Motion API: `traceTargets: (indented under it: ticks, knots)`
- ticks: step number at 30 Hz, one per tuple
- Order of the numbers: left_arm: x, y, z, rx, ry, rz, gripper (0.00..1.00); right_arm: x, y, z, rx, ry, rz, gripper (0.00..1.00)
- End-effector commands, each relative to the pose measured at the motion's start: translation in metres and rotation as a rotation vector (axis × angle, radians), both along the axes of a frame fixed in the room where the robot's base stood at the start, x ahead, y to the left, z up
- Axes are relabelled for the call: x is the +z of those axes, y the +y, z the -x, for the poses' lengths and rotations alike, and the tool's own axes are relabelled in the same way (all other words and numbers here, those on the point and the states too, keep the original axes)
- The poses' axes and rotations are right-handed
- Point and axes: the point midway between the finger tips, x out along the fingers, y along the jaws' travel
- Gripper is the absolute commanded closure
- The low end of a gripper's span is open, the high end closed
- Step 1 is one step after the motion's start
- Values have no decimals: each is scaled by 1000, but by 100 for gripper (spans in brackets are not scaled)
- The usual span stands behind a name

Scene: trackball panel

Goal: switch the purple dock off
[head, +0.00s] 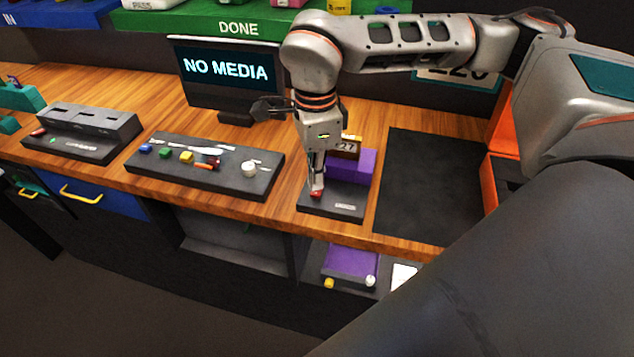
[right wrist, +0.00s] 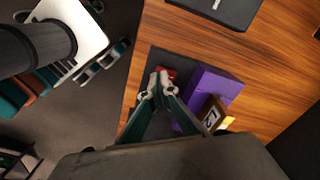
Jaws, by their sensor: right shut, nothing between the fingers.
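The purple dock (head: 352,165) stands on a dark base plate (head: 345,206) on the wooden bench. My left gripper is not in view.
A screen (head: 228,70) reading NO MEDIA stands behind. A dark panel with coloured knobs (head: 255,182) lies to the left, with a grey slotted dock (head: 95,120) beyond it. A dark mat (head: 425,195) and an orange bin (head: 491,190) are to the right.

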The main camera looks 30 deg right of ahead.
Motion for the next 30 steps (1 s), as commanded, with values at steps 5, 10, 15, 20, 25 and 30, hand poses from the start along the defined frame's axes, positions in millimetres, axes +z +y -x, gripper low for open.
traceTargets:
  ticks: [5, 10, 15, 20, 25, 30]
  knots:
    - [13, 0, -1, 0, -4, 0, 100, 16, 0, 0, 0, -1, -1, 100]
    - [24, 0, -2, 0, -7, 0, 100, 28, 0, 0, 0, -1, -1, 100]
    - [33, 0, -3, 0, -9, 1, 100, 41, 0, 0, -1, 0, 0, 100]
    - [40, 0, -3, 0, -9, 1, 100, 50, 0, 0, 0, 0, 0, 100]
    - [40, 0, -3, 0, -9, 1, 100, 50, 0, 0, 0, 0, 0, 100]
    - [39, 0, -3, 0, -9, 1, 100, 50, 0, 0, 0, 0, 0, 100]
